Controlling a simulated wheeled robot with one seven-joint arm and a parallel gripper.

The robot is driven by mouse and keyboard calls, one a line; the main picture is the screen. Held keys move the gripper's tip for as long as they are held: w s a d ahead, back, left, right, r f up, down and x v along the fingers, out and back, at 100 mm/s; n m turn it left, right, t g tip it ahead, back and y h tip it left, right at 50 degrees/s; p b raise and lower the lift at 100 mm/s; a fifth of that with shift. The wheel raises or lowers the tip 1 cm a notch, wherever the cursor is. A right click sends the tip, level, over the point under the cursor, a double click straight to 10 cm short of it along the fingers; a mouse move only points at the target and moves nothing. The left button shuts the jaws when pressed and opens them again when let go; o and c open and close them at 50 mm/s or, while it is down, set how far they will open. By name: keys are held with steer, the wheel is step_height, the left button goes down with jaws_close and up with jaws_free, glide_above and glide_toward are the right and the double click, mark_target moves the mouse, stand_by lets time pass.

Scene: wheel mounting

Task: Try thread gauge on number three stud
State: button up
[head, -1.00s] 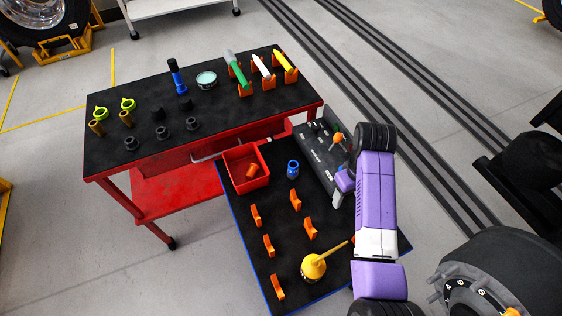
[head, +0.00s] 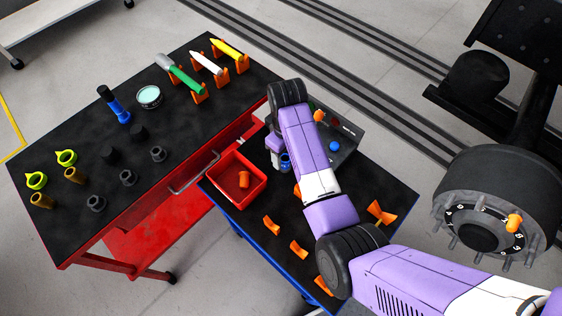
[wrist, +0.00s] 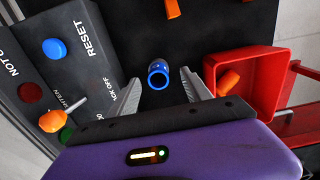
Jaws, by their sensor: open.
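A small blue hollow cylinder, which looks like the thread gauge (wrist: 158,73), stands on the dark mat between and just beyond the fingertips of my gripper (wrist: 162,90). My gripper is open and does not visibly touch it. In the head view the blue cylinder (head: 285,160) is partly hidden beside my gripper (head: 279,158). The wheel hub (head: 480,228) is at the right of the head view, with several bare studs around a numbered ring. One stud position carries an orange piece (head: 515,222). I cannot tell which stud is number three.
A red bin (wrist: 240,110) holding an orange piece is just right of my gripper. A control box (wrist: 60,75) with a blue RESET button is at its left. The red table (head: 75,225) bears several tools and sockets.

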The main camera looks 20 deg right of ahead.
steer(key=shift+w+f, duration=0.15)
steer(key=shift+f, duration=1.25)
steer(key=shift+w+f, duration=0.1)
steer(key=shift+f, duration=1.25)
steer(key=shift+d, duration=0.1)
jaws_close()
